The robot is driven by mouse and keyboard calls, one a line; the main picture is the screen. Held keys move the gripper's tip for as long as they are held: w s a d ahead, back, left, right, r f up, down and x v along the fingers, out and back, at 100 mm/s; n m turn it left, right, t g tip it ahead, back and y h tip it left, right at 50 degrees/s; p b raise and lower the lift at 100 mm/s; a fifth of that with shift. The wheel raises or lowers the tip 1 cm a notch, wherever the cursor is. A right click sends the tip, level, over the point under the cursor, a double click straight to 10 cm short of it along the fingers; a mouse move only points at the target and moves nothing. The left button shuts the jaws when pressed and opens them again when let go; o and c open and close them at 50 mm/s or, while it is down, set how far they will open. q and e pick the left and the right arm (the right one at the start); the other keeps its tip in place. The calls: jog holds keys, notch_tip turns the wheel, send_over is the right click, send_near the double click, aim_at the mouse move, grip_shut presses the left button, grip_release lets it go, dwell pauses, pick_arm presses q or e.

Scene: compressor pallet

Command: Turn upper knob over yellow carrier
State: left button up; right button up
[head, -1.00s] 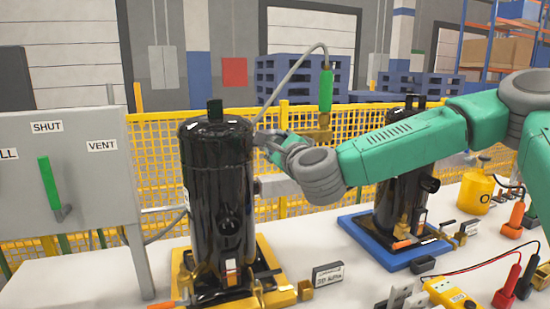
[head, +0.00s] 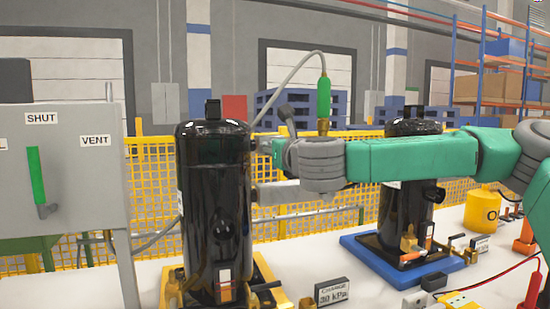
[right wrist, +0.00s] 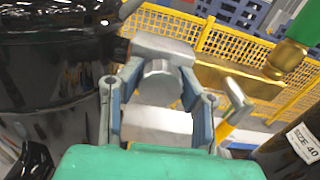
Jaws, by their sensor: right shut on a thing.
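A tall black cylinder (head: 212,220) stands upright in the yellow carrier (head: 265,275), left of centre in the head view. My right arm reaches in from the right, its wrist beside the cylinder's upper part. In the right wrist view my right gripper (right wrist: 158,92) is shut on a round grey knob (right wrist: 160,82), with one finger on each side of it. The black cylinder (right wrist: 50,75) is close to the left of the fingers. In the head view the fingertips and their grip are mostly hidden or too small to make out. My left gripper is not in view.
A grey panel (head: 70,180) with a green lever stands at left. A hose with a green handle (head: 323,97) hangs behind my wrist. A second black cylinder (head: 405,210) stands in a blue carrier (head: 380,258) at right. A yellow mesh fence (head: 150,185) runs behind.

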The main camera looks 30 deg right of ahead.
jog(key=shift+f+m, duration=0.35)
jog(key=shift+m, duration=0.05)
jog(key=o, duration=1.2)
jog(key=shift+d+r, duration=0.1)
jog(key=shift+r, duration=0.05)
jog(key=shift+s, duration=0.1)
jog(key=v, duration=1.1)
jog(key=shift+s, duration=0.35)
